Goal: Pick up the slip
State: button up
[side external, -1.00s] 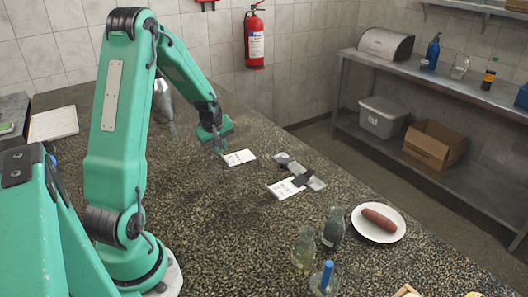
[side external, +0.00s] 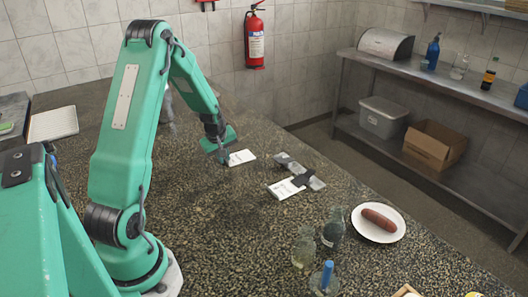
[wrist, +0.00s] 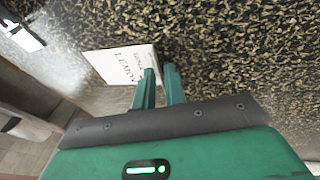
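A white slip (side external: 241,157) lies on the dark speckled counter just right of my gripper (side external: 225,160). In the wrist view the slip (wrist: 122,65) shows handwriting, of which "LEMON" seems legible. My gripper (wrist: 160,68) has two green fingers with a narrow gap between them, and nothing is visibly clamped there. The left finger overlaps the slip's right edge in that view. I cannot tell whether the fingertips touch the slip or counter. A second white slip (side external: 283,190) lies farther right.
A grey strip with dark bands (side external: 300,172) lies by the second slip. Bottles (side external: 333,228) and a white plate (side external: 370,234) with a sausage (side external: 379,220) stand nearer the front right.

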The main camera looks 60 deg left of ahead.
dwell(0.4)
grip_shut()
jog(key=shift+r, duration=0.1)
jog(key=shift+r, duration=0.75)
notch_tip(320, 180, up, 2)
jog(key=shift+r, duration=0.2)
jog(key=w+d+r, duration=0.2)
jog(key=d+r, duration=0.5)
jog(key=d, duration=0.4)
jog(key=shift+d+t+h, duration=0.25)
jog(key=shift+t+h, duration=0.05)
jog(key=shift+w+d, duration=0.1)
